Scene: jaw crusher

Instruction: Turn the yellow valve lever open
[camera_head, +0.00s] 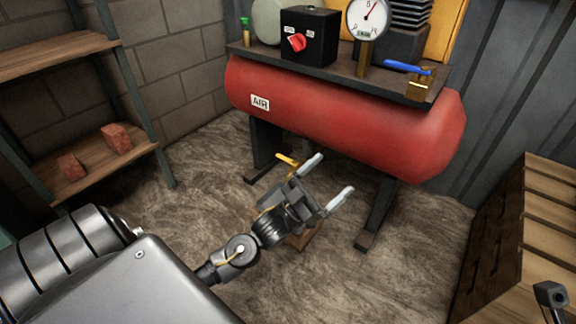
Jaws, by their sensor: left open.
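The yellow valve lever (286,160) shows as a short yellow bar under the front of the red air tank, just left of my left gripper. My left gripper (330,175) is open, with its two pale fingers spread and pointing up and right toward the tank's underside. Nothing shows between the fingers. The gripper body hides what lies behind it, including any valve body below the lever. I cannot tell whether the gripper touches the lever.
The red tank (330,110) stands on dark legs and carries a black switch box (309,48), a gauge (368,17) and a blue-handled valve (408,67). Shelves (95,160) with red bricks stand left. A wooden crate (545,215) stands right. Floor in front is mostly clear.

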